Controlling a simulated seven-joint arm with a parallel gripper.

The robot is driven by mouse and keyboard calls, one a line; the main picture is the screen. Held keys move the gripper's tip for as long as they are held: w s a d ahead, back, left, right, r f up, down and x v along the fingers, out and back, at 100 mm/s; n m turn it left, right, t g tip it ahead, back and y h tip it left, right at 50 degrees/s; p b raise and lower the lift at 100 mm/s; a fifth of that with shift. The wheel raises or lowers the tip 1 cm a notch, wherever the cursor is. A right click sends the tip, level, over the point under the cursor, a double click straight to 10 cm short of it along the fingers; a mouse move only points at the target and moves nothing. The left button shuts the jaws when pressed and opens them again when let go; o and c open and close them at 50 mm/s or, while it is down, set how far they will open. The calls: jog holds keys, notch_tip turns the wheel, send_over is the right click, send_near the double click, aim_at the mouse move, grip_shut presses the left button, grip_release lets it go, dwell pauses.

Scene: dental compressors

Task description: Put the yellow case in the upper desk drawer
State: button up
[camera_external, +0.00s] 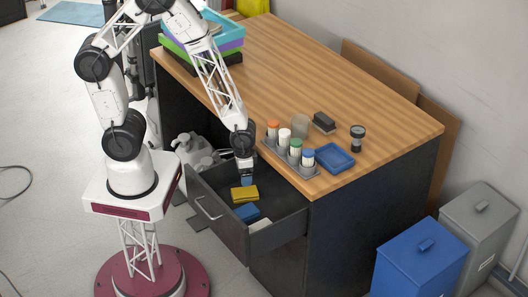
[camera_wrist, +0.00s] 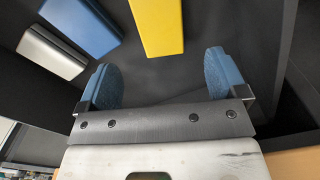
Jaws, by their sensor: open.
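The yellow case (camera_external: 244,194) lies inside the open upper desk drawer (camera_external: 213,205). My gripper (camera_external: 247,181) is low over the drawer, at its desk-side end, just behind the case. In the wrist view my gripper (camera_wrist: 160,82) is open with its two blue fingertips apart and nothing between them. The yellow case (camera_wrist: 157,25) shows ahead of the fingertips, apart from them; its far end is cut off by the picture's edge.
A blue case (camera_external: 247,212) and a white case (camera_external: 260,225) lie beside the yellow one in the drawer. The desktop (camera_external: 320,85) holds a rack of capped bottles (camera_external: 290,155), a blue tray (camera_external: 335,158) and stacked coloured trays (camera_external: 205,42). Blue (camera_external: 418,265) and grey bins (camera_external: 480,225) stand at right.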

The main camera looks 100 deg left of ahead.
jog(key=shift+r, duration=1.35)
jog(key=s+d+r+m+t, duration=0.1)
jog(key=d+r, duration=0.1)
jog(key=r, duration=0.8)
jog(key=s+d+r+m, duration=0.1)
jog(key=d+r, duration=0.1)
jog(key=r, duration=0.8)
jog(key=s+d+r+m+t, duration=0.1)
jog(key=s+d+r+m, duration=0.1)
jog(key=s+r, duration=0.9)
notch_tip(320, 180, up, 5)
jog(key=shift+s+d+f+m+t, duration=0.1)
jog(key=shift+s+d+m+t, duration=0.25)
jog(key=shift+d, duration=0.25)
jog(key=shift+c, duration=0.2)
